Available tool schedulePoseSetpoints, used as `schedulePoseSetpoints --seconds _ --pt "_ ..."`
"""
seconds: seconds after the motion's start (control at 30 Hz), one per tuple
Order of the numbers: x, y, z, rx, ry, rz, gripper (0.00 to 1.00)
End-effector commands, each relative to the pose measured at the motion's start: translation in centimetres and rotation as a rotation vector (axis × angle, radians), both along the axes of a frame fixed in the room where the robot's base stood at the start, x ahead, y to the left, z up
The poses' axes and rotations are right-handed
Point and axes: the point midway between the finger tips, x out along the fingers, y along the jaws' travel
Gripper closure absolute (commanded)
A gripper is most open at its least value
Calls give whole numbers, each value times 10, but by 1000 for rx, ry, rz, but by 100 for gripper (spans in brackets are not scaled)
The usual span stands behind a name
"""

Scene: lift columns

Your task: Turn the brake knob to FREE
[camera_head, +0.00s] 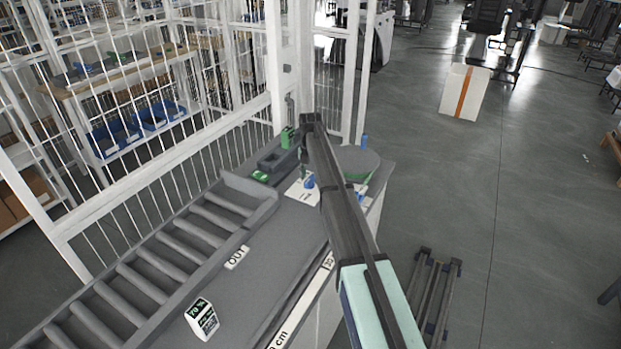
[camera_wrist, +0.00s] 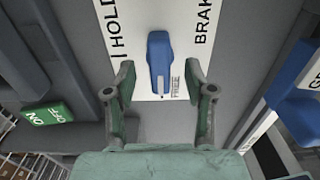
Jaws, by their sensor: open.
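The brake knob (camera_wrist: 160,55) is blue and elongated, on a white label plate (camera_wrist: 140,20) in the wrist view. It lies nearly upright in the picture, with a white mark at its lower end. That end is beside the small word FREE, which is just to its right. HOLD is printed at the upper left and BRAKE at the upper right. My gripper (camera_wrist: 160,80) is open, with one finger on each side of the knob's lower end and visible gaps to it. The knob also shows small in the head view (camera_head: 309,182), beside my arm.
In the wrist view, a green ON/OFF switch (camera_wrist: 48,117) is at left and another blue control (camera_wrist: 290,92) at right. In the head view, a roller conveyor (camera_head: 170,262) and a 70 % sign (camera_head: 201,319) lie at left. White wire fencing (camera_head: 215,135) stands behind.

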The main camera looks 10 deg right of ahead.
Motion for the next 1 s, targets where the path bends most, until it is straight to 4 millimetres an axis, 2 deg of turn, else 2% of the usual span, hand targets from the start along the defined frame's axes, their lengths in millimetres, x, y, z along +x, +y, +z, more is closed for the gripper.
schedulePoseSetpoints --seconds 0.7,1.0 --pt "0 0 65 0 0 0 46" --pt "0 0 68 0 0 0 46"
